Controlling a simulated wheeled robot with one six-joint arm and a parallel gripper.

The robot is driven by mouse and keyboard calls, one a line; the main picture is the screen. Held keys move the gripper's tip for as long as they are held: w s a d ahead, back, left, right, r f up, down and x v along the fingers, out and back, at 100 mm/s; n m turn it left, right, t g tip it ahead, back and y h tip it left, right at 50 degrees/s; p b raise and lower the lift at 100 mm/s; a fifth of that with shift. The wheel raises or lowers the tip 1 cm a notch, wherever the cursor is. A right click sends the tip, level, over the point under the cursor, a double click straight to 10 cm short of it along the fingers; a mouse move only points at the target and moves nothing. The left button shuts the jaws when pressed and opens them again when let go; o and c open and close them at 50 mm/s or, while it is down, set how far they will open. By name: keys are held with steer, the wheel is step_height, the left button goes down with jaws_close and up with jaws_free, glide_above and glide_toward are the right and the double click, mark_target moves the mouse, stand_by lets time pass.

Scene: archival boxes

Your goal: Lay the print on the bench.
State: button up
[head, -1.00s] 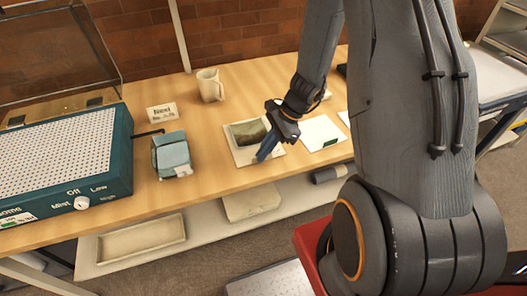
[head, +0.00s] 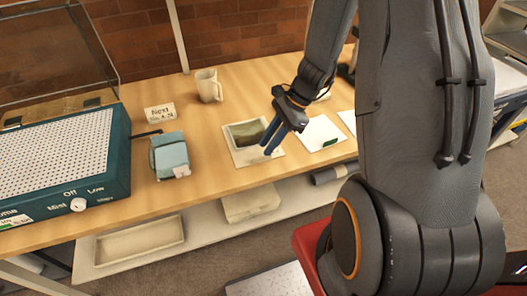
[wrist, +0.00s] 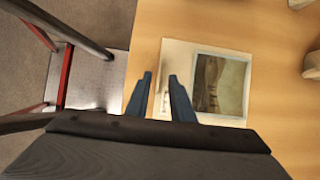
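The print (head: 244,131), a dark landscape picture, lies flat on a pale mount or sheet (head: 242,158) on the wooden bench (head: 215,170). In the wrist view the print (wrist: 219,83) shows as a brownish scene, with the pale sheet (wrist: 178,57) extending to its left. My gripper (head: 270,152) is just above the sheet's front right part, its blue fingers pointing down. In the wrist view my gripper (wrist: 160,76) has its fingers apart, with nothing held between them. The sheet's left edge lies below the gap. The print's lower part is near my gripper's body.
A white sheet with a dark green label (head: 320,131) lies to the right. A shelf below holds a tray (head: 140,262). Bare bench lies left of the print.

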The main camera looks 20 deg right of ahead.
steer(key=b+v, duration=0.1)
steer(key=v, duration=0.6)
steer(key=s+a+r+n+h, duration=0.2)
steer(key=s+r+n+h, duration=0.1)
steer(key=n, duration=0.6)
steer(key=s+a+r+n+t+h, duration=0.1)
steer(key=s+a+r+n+h, duration=0.1)
steer(key=s+n, duration=0.3)
steer(key=a+n+h, duration=0.1)
steer(key=n, duration=0.3)
steer(key=shift+s+a+r, duration=0.25)
steer(key=shift+a+r, duration=0.1)
steer(key=shift+r, duration=0.05)
